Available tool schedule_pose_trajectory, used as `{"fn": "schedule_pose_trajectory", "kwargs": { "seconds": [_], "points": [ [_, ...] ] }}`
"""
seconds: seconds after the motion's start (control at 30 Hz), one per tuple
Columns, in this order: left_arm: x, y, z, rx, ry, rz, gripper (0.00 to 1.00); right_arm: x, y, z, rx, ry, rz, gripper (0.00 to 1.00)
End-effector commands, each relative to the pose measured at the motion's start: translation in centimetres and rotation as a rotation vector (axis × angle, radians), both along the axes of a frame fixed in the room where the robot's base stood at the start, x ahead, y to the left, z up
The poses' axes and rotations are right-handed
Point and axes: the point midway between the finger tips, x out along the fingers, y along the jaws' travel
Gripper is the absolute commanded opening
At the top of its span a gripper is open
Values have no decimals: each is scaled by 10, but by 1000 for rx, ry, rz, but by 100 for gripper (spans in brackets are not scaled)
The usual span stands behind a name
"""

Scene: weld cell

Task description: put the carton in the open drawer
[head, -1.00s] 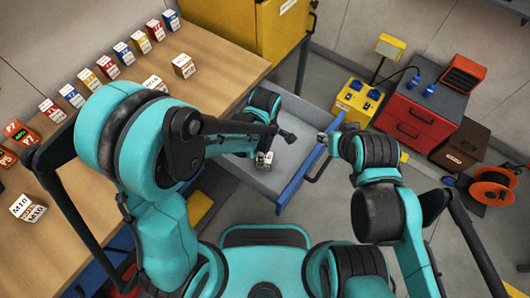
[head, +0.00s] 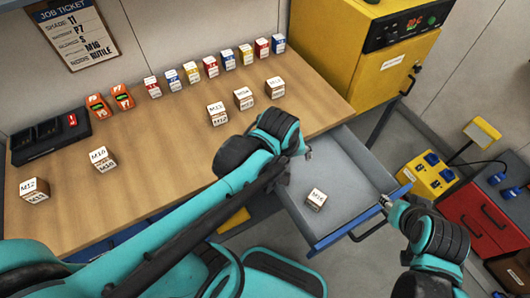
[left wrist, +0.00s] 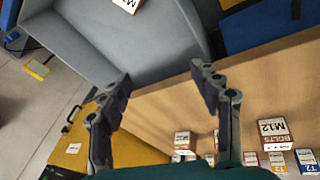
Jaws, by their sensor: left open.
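A small white and brown carton (head: 316,200), its label reading like M16, sits on the floor of the open grey drawer (head: 345,165). It also shows in part at the top of the left wrist view (left wrist: 128,4). My left gripper (head: 304,151) is above the drawer's back left side, apart from the carton. In the left wrist view its two fingers (left wrist: 160,88) are spread with nothing between them. My right gripper (head: 386,203) is at the right end of the drawer's blue front; whether its fingers are open or shut is unclear.
The wooden bench (head: 170,150) carries several similar cartons, small coloured boxes in a row and orange devices. A yellow cabinet (head: 375,50) stands behind the drawer. A yellow power box (head: 427,176) and red drawer unit (head: 475,215) stand at right. A job ticket (head: 72,32) hangs on the wall.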

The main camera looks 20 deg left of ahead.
Motion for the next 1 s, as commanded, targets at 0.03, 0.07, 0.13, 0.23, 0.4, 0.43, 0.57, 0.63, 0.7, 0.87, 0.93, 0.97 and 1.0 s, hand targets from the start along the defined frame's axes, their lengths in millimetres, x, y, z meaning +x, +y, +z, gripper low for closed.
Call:
{"fn": "schedule_pose_trajectory", "kwargs": {
  "seconds": [0.03, 0.07, 0.13, 0.23, 0.4, 0.43, 0.57, 0.63, 0.7, 0.87, 0.93, 0.97, 1.0],
  "points": [
    [-9, 16, 8, 38, -51, -74, 63, 0, 0, 0, 0, 0, 0, 40],
    [-13, 23, 12, 64, -82, -125, 63, 0, 0, 0, 0, 0, 0, 40],
    [-21, 38, 20, 131, -146, -233, 63, 0, 0, 0, 0, 0, 0, 40],
    [-30, 54, 27, 219, -213, -353, 63, 0, 0, 0, 0, 0, 0, 40],
    [-38, 66, 32, 313, -269, -463, 63, 0, 0, 0, 0, 0, 0, 40],
    [-38, 67, 33, 321, -273, -472, 63, 0, 0, 0, 0, 0, 0, 40],
    [-38, 68, 33, 332, -279, -484, 63, 0, 0, 0, 0, 0, 0, 40],
    [-38, 68, 33, 331, -278, -483, 63, 0, 0, 0, 0, 0, 0, 40],
    [-38, 68, 33, 329, -277, -483, 63, 0, 0, 0, 0, 0, 0, 40],
    [-38, 68, 33, 329, -277, -482, 63, 0, 0, 0, 0, 0, 0, 40],
    [-38, 68, 33, 329, -276, -483, 63, 0, 0, 0, 0, 0, 0, 40],
    [-38, 68, 33, 329, -276, -483, 63, 0, 0, 0, 0, 0, 0, 40],
    [-38, 68, 33, 329, -276, -483, 63, 0, 0, 0, 0, 0, 0, 40]
  ]
}}
